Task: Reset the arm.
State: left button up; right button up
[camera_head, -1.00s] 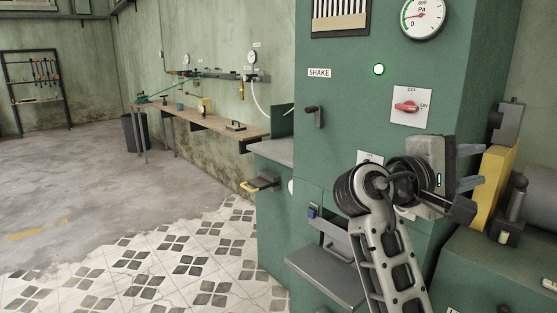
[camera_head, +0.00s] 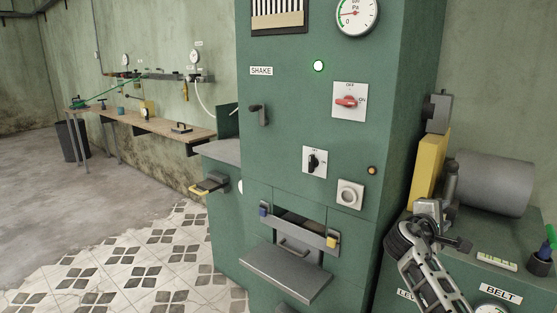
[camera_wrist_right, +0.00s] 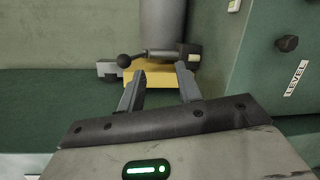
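My right arm comes in from the bottom right of the head view, and its gripper (camera_head: 464,243) is low over the green machine beside the tall cabinet. In the right wrist view the two fingers of my right gripper (camera_wrist_right: 160,88) stand apart with nothing held between them. Beyond the fingertips is a lever with a black ball knob (camera_wrist_right: 124,61), in front of a yellow part (camera_wrist_right: 152,77). I cannot tell how far it is from the fingers. My left gripper is not in view.
A tall green cabinet (camera_head: 290,125) with switches and a protruding metal tray (camera_head: 285,272) stands left of my right arm. A grey cylinder (camera_head: 495,183) and yellow plate (camera_head: 428,172) are close behind the gripper. Tiled floor (camera_head: 150,265) is open at left.

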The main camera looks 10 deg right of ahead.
jog(key=w+a+m+t+y, duration=0.7)
jog(key=w+a+t+y, duration=0.25)
jog(key=a+y, duration=0.4)
jog(key=s+a+f+n+g+y, duration=0.1)
jog(key=s+a+f+g+y, duration=0.1)
jog(key=s+a+f, duration=0.85)
jog(key=s+a+f+g+y, duration=0.25)
jog(key=s+a+f, duration=0.45)
jog(key=s+f, duration=0.6)
jog(key=s+a+g, duration=0.2)
jog(key=s+a, duration=0.2)
jog(key=s, duration=0.9)
jog(key=shift+s+a+m, duration=0.15)
jog(key=shift+s+m, duration=0.15)
jog(key=shift+s, duration=0.05)
